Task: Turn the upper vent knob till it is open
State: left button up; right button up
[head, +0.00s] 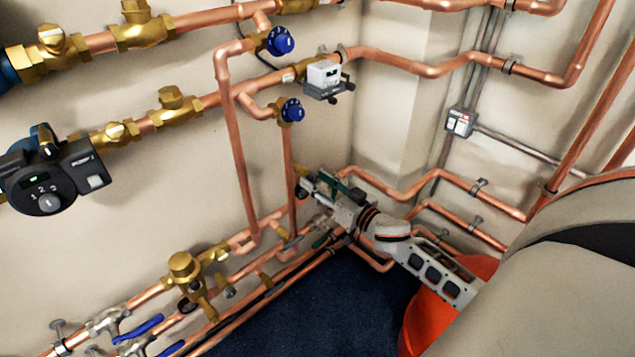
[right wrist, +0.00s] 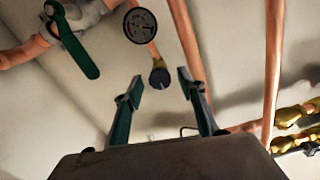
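Two blue round knobs are on the wall pipes in the head view: an upper one (head: 281,41) and a lower one (head: 293,110). The right wrist view shows a small dark round knob (right wrist: 160,75) with a light mark, at the end of a copper stub. I cannot tell which of these is the upper vent knob. My right gripper (head: 312,192) is low by the wall pipes. In the right wrist view its fingers (right wrist: 161,80) are open, with the dark knob seen between the tips; contact is not visible. My left gripper is out of view.
A round dark gauge (right wrist: 140,25) and a green lever (right wrist: 82,52) are close by in the right wrist view. A vertical copper pipe (right wrist: 273,70) stands at right. An orange-red object (head: 425,325) is below my right arm. The dark blue floor (head: 330,310) looks clear.

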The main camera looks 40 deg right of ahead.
jog(key=shift+c, duration=0.5)
jog(key=c, duration=1)
